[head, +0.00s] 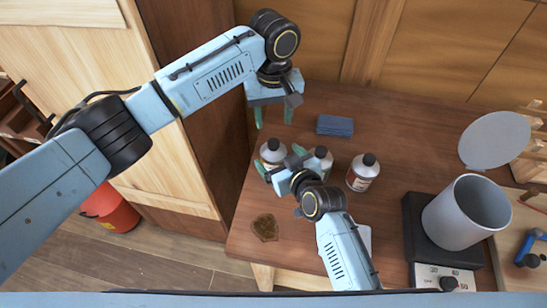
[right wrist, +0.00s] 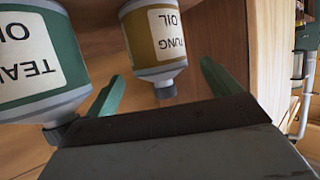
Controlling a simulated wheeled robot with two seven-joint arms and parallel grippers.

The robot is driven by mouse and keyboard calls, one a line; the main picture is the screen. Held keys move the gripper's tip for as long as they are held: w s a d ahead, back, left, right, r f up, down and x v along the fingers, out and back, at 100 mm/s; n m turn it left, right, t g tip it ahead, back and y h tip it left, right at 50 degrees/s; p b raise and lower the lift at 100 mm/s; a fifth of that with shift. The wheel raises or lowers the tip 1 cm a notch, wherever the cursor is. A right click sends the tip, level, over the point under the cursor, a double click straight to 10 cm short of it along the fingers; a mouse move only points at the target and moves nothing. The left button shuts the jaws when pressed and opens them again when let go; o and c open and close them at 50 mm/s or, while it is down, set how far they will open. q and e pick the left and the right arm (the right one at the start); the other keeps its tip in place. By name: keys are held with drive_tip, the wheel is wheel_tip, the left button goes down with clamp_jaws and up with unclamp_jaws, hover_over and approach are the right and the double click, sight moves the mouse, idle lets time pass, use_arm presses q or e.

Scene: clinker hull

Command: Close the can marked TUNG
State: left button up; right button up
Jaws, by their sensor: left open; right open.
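The TUNG can (right wrist: 155,40) has a mustard body, a white label and a narrow grey top. It shows upside down in the right wrist view, and appears to be the leftmost can (head: 272,152) in the head view. A dark piece sits on its top; I cannot tell whether it is fully seated. My right gripper (head: 279,159) is open beside this can. In the right wrist view its green fingers (right wrist: 162,90) stand apart, with the can's top between them but not gripped. My left gripper (head: 274,115) is open and empty, above and behind the cans.
A green TEAK can (right wrist: 40,60) stands close beside the TUNG can. A third can (head: 362,174) is further right. A blue block (head: 335,125) lies behind. A grey pot (head: 452,218) stands on a black heater (head: 415,225), near a grey disc (head: 494,140). A brown patch (head: 265,227) marks the front left.

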sight(274, 142)
drive_tip(key=shift+x, duration=2.6)
drive_tip(key=c, duration=1.7)
use_arm(q)
drive_tip(key=shift+d+n, duration=0.1)
drive_tip(key=shift+n, duration=0.3)
use_arm(e)
drive_tip(key=shift+c, duration=1.1)
use_arm(q)
drive_tip(key=shift+n, duration=1.1)
use_arm(e)
clamp_jaws()
use_arm(q)
drive_tip(key=shift+n, duration=0.8)
drive_tip(key=shift+f, duration=4.05)
